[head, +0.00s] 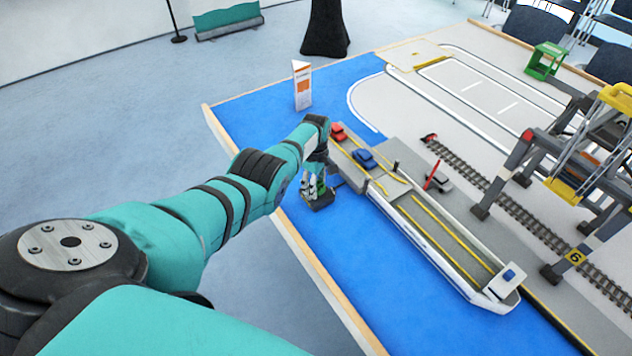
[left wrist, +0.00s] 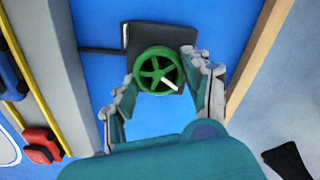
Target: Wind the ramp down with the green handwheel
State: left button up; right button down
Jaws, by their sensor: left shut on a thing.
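The green handwheel (left wrist: 150,82) sits on a dark base (left wrist: 150,36) in the left wrist view, with a white handle at its lower right. My left gripper (left wrist: 159,68) is shut on the handwheel, one finger at each side of its rim. In the head view the gripper (head: 316,183) points down over the handwheel, which it partly hides. A dark rod (left wrist: 98,50) runs left from the base toward the grey quay. A grey deck piece with yellow lines (head: 390,187) lies near the ship's end; I cannot tell the ramp's angle. My right gripper is not in view.
A red car (head: 338,131) and a blue car (head: 364,158) stand on the grey strip beside the handwheel. The long ship (head: 440,245) lies to the right. A gantry crane (head: 590,150) stands over rails. A small white sign (head: 302,87) stands beyond my gripper.

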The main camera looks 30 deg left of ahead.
pick_arm(q)
jog(key=n, duration=0.6)
jog(key=shift+r, duration=0.15)
jog(key=shift+n+p, duration=0.3)
jog(key=shift+n, duration=0.1)
jog(key=o, duration=1)
jog(key=shift+o, duration=0.9)
jog(key=shift+s, duration=0.1)
notch_tip(320, 180, up, 12)
